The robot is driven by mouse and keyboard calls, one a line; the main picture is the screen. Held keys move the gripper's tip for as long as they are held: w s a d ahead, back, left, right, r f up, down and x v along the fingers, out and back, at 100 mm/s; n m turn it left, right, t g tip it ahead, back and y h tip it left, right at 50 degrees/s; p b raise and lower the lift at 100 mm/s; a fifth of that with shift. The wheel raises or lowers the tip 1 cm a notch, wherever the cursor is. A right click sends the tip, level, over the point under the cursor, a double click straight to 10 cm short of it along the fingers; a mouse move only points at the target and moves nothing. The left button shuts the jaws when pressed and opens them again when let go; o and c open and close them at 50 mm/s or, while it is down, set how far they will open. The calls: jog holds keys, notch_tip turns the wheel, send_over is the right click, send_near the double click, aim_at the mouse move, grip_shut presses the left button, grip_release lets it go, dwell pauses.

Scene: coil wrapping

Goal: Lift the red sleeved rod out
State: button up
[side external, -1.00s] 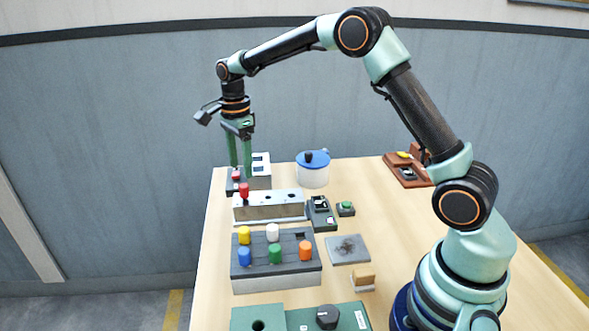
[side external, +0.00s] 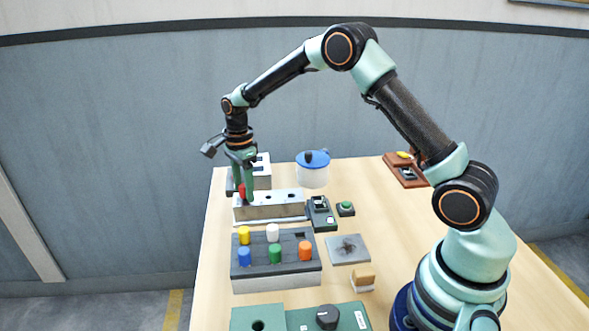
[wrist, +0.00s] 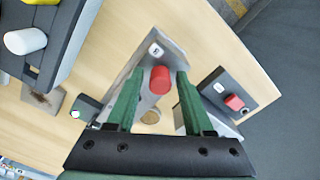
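The red sleeved rod (side external: 242,191) stands upright in the left hole of the long metal block (side external: 275,211). Its red top (wrist: 160,79) also shows in the wrist view, between my fingers. My gripper (side external: 246,198) is lowered over that end of the block, its green fingers hiding part of the rod in the side view. In the wrist view my gripper (wrist: 161,73) is open, with one finger on each side of the red top and visible gaps between. The rod's lower part is hidden in the block.
A grey box with a red knob (wrist: 234,102) stands close behind the block. A dark rack (side external: 275,268) with several coloured pegs stands in front. A dark device (side external: 321,212) and a green button (side external: 346,208) are to the right, with a blue-lidded pot (side external: 312,175) behind.

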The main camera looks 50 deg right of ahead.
grip_shut()
jog(key=shift+r, duration=0.15)
notch_tip(320, 180, up, 20)
dwell(0.5)
